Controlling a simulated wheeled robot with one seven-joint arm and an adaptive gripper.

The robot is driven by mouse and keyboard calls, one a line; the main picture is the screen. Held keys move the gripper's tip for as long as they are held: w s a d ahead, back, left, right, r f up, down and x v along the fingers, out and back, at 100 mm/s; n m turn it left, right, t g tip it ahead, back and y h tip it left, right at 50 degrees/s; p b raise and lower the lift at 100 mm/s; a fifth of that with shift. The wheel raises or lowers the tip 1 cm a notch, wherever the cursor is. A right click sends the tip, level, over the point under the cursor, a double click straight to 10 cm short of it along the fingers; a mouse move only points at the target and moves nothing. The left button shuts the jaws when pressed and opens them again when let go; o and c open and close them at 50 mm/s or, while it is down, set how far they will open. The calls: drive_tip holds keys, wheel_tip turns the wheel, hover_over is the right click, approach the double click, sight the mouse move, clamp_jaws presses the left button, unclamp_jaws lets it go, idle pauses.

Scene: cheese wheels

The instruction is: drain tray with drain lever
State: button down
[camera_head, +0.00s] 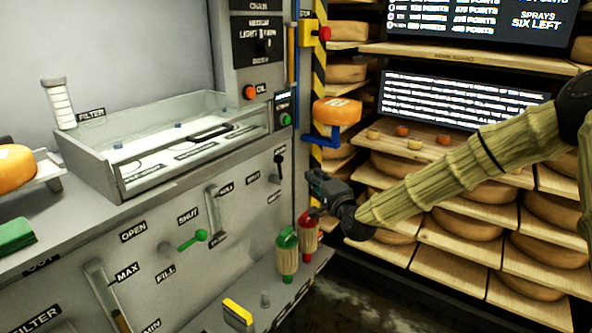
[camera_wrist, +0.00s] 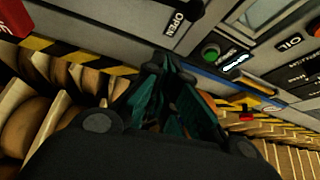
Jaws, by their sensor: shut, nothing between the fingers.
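The tray (camera_head: 118,185) is a clear-walled basin on the grey machine's counter in the head view, with a shallow pale layer and dark bars inside. A small black lever (camera_head: 279,160) on the front panel below its right end appears to be the drain lever; its nearby labels are too small to read surely. My gripper (camera_head: 314,184) is right of this lever, apart from it, shut and empty. In the wrist view my gripper (camera_wrist: 168,65) points toward the panel, near an OPEN label (camera_wrist: 175,23). A black knob or handle (camera_wrist: 188,8) shows at the top edge.
A green lever (camera_head: 192,240) sits lower left on the panel, by FILL. Green (camera_head: 287,252) and red (camera_head: 308,238) bottles stand below my gripper. An orange cheese (camera_head: 337,111) rests on a blue holder above it. Cheese shelves (camera_head: 450,195) stand at right.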

drive_tip(key=w+a, duration=0.6)
drive_tip(key=a, duration=0.1)
drive_tip(key=shift+w+b, duration=0.15)
drive_tip(key=shift+b, duration=0.2)
idle(0.4)
